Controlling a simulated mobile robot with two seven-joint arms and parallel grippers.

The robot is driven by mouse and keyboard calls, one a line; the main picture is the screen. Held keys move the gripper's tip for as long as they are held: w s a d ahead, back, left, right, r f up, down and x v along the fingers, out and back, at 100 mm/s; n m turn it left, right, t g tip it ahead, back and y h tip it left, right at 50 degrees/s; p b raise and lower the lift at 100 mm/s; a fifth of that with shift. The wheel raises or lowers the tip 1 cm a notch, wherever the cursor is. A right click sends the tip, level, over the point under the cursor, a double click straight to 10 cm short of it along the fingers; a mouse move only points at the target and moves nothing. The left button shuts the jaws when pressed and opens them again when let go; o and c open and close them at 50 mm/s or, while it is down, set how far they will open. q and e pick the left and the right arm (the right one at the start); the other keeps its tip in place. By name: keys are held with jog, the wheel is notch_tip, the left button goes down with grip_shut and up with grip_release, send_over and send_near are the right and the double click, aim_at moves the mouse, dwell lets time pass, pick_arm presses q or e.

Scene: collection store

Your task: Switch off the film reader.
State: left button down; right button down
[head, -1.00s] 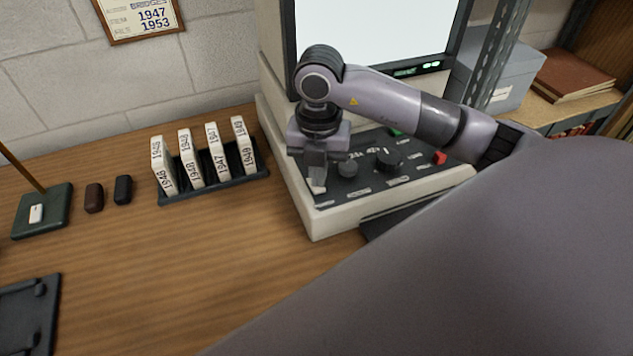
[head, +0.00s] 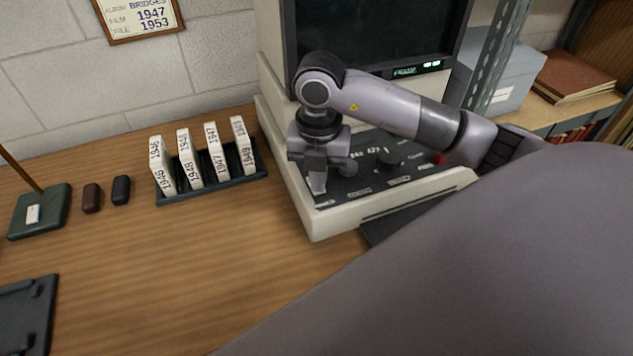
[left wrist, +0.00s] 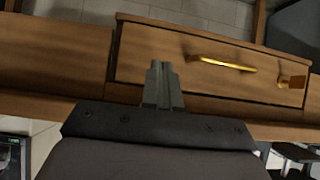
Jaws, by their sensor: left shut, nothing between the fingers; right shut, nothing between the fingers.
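The film reader (head: 335,228) stands on the desk in the head view, a cream housing with a black sloped control panel. Its large screen (head: 375,35) is dark, while a small green display (head: 418,69) below it is lit. The panel carries dark knobs (head: 390,158) and a red button (head: 439,159), partly behind my arm. My right gripper (head: 318,188) is shut and empty, pointing down at the panel's left front corner, over or touching a light switch there that it mostly hides. My left gripper (left wrist: 163,88) is shut and empty in the left wrist view, in front of a wooden drawer.
A black rack (head: 215,190) of labelled film boxes stands left of the reader. Two small dark objects (head: 121,190) and a green base (head: 40,212) lie farther left. A framed card (head: 140,17) hangs on the wall. The drawer (left wrist: 200,65) has a brass handle (left wrist: 227,64). The desk's front middle is clear.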

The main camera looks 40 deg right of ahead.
jog(key=shift+r+p, duration=2.8)
jog(key=shift+r, duration=0.65)
jog(key=shift+f, duration=0.1)
